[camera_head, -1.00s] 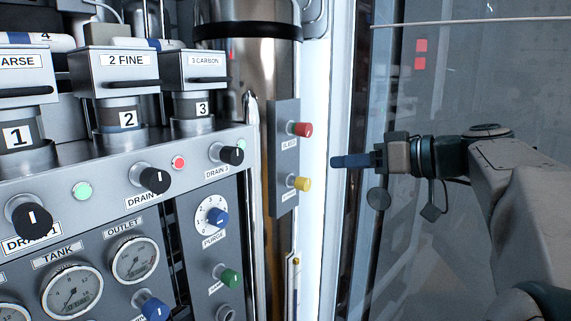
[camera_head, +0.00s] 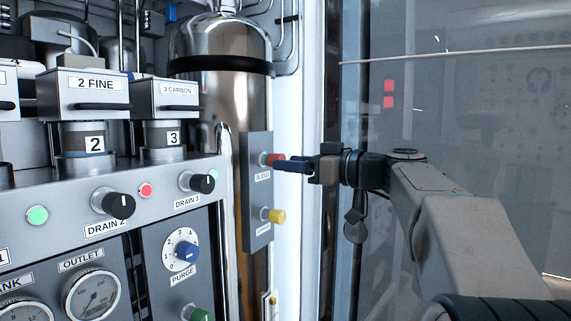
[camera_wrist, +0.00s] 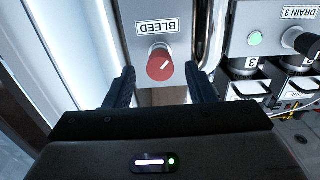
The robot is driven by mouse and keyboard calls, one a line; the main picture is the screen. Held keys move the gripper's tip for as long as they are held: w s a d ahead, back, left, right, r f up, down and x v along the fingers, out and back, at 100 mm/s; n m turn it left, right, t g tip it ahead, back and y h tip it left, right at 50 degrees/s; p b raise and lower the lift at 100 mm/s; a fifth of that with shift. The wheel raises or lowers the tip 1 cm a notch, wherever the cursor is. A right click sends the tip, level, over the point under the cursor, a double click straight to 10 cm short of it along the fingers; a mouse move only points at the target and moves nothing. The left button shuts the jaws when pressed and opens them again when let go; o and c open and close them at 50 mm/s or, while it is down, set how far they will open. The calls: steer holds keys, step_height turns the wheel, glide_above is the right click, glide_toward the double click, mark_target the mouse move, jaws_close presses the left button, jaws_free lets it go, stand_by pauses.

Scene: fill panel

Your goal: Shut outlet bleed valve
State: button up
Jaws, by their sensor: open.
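The bleed valve is a red knob (camera_head: 272,160) at the top of a narrow grey vertical plate (camera_head: 258,200), with a label below it in the head view. In the wrist view the red knob (camera_wrist: 160,64) has a white mark and sits by the BLEED label (camera_wrist: 157,27). My gripper (camera_head: 284,165) is at the knob's right side in the head view. In the wrist view my gripper (camera_wrist: 162,85) is open, its two dark fingers on either side of the knob and a little short of it. Whether a finger touches it I cannot tell.
A yellow knob (camera_head: 276,216) sits below on the same plate. A steel cylinder (camera_head: 222,100) stands behind it. A glass panel (camera_head: 470,150) is on the right.

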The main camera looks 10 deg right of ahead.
steer(key=shift+x, duration=1.25)
steer(key=c, duration=1)
steer(key=shift+m, duration=0.3)
